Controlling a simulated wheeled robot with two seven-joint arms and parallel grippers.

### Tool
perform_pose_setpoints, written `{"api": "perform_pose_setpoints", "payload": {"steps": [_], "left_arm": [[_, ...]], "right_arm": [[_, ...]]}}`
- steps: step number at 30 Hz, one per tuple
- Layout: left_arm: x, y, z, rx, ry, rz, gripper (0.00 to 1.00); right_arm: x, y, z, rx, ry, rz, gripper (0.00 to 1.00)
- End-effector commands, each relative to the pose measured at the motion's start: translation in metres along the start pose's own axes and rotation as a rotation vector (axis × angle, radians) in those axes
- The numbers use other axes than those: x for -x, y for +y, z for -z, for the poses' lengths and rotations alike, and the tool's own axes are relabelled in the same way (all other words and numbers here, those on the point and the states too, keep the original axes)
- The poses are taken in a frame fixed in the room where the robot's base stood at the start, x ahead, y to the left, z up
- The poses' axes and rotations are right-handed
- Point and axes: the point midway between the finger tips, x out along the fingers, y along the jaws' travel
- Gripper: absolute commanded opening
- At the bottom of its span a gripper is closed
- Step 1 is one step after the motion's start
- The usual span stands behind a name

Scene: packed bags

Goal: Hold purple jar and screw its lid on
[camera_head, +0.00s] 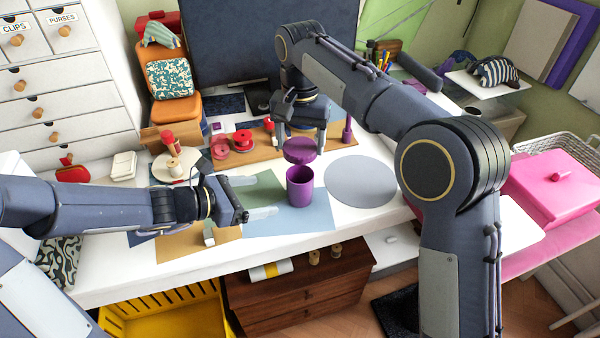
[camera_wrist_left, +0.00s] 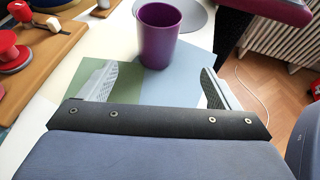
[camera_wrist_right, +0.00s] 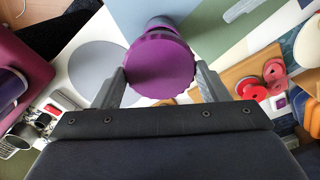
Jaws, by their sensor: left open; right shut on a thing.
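The purple jar (camera_head: 300,187) stands upright and open-topped on the blue and green sheets on the table; it shows in the left wrist view (camera_wrist_left: 158,38). The purple lid (camera_head: 300,150) is held by my right gripper (camera_head: 302,137) just above the jar, apart from its rim. In the right wrist view the lid (camera_wrist_right: 162,66) sits between the fingers and hides most of the jar. My left gripper (camera_head: 258,197) is open and empty, to the left of the jar, with its fingers pointing toward it. In the left wrist view the jar is beyond the fingertips (camera_wrist_left: 158,82).
A grey round mat (camera_head: 361,181) lies right of the jar. Red spools (camera_head: 242,141) stand on a wooden board behind, left of the lid. A pink box (camera_head: 558,182) is at the right. A yellow crate (camera_head: 165,312) is below the table's front edge.

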Motion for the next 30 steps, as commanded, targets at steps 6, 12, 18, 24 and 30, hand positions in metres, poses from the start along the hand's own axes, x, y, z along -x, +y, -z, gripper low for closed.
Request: {"api": "perform_pose_setpoints", "payload": {"steps": [6,12,18,24,30], "left_arm": [[0.0,0.0,0.0,0.001,0.0,0.0,0.84],[0.0,0.0,0.0,0.0,0.0,0.0,0.84],[-0.015,0.0,0.0,0.0,-0.001,0.003,0.84],[-0.052,-0.001,0.0,0.001,0.0,0.006,0.84],[-0.089,-0.001,0.0,0.001,0.0,0.004,0.84]], "right_arm": [[0.001,0.0,0.0,0.001,0.0,0.001,0.46],[0.0,0.0,0.0,0.001,0.0,0.001,0.46],[0.0,0.0,0.0,0.001,0.0,0.0,0.46],[0.0,0.0,0.0,0.001,0.0,0.0,0.46],[0.0,0.0,0.0,0.001,0.0,0.001,0.46]]}}
